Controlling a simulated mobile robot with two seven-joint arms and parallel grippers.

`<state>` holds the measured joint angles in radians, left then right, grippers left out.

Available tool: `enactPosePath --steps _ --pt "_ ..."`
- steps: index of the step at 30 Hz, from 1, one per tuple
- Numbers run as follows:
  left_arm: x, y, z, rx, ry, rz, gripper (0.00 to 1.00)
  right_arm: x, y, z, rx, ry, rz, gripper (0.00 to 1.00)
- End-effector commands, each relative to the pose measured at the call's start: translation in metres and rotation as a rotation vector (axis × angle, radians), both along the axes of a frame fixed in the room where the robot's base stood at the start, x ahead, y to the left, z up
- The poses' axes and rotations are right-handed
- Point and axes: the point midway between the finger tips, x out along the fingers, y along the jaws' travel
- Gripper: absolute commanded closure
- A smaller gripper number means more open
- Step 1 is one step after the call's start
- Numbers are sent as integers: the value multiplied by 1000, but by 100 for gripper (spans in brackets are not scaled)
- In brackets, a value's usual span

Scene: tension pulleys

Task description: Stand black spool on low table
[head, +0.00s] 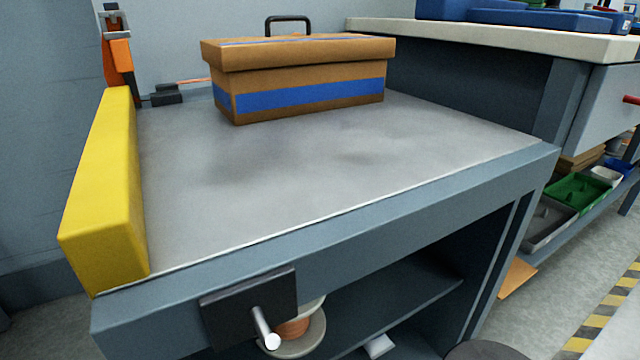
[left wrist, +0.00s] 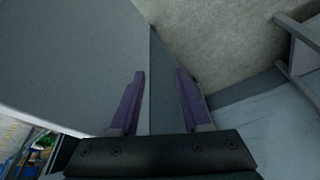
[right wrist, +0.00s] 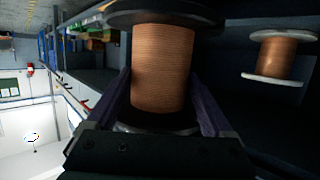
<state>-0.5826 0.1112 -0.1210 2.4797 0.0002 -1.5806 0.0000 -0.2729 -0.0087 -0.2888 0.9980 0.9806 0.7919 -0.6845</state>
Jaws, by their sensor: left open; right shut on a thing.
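The black spool (right wrist: 162,68), with black flanges and copper-coloured wire, fills the middle of the right wrist view. My right gripper (right wrist: 163,92) is shut on it, with one finger on each side of the wound part. A dark round edge at the bottom of the head view (head: 486,351) looks like its flange; my right gripper is not visible there. The low table (head: 330,165) has a grey top with wide bare room in front of the toolbox. My left gripper (left wrist: 160,100) is open, with nothing between its purple fingers; it is outside the head view.
A brown toolbox (head: 305,85) with a blue stripe stands at the back of the tabletop. A yellow block (head: 105,190) borders its left side. A pale-flanged spool (head: 297,330) sits by a metal peg (head: 264,325) at the front; one also shows in the right wrist view (right wrist: 277,57).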

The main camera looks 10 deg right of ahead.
Motion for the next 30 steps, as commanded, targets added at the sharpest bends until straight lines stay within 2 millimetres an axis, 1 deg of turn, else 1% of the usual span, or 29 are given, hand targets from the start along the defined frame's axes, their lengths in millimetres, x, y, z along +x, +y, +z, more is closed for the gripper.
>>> enactPosePath --steps 1,8,14,23,26,27,30 --pt "0 0 0 1 -1 -1 53 2 0 7 -1 -10 12 100" --pt "2 3 1 11 -7 -6 53 3 2 27 -6 -14 79 100" --pt "2 4 1 14 -6 -8 53 4 6 65 -4 -12 216 100" --pt "2 4 1 13 -5 -7 53 8 15 147 -9 -14 506 100" --pt "1 3 1 12 -5 -6 53 10 18 180 -14 -16 629 100" --pt "1 3 1 10 -5 -5 53 11 21 196 -15 -15 688 100" --pt "1 2 1 8 -4 -4 53 12 25 227 -13 -12 804 100"
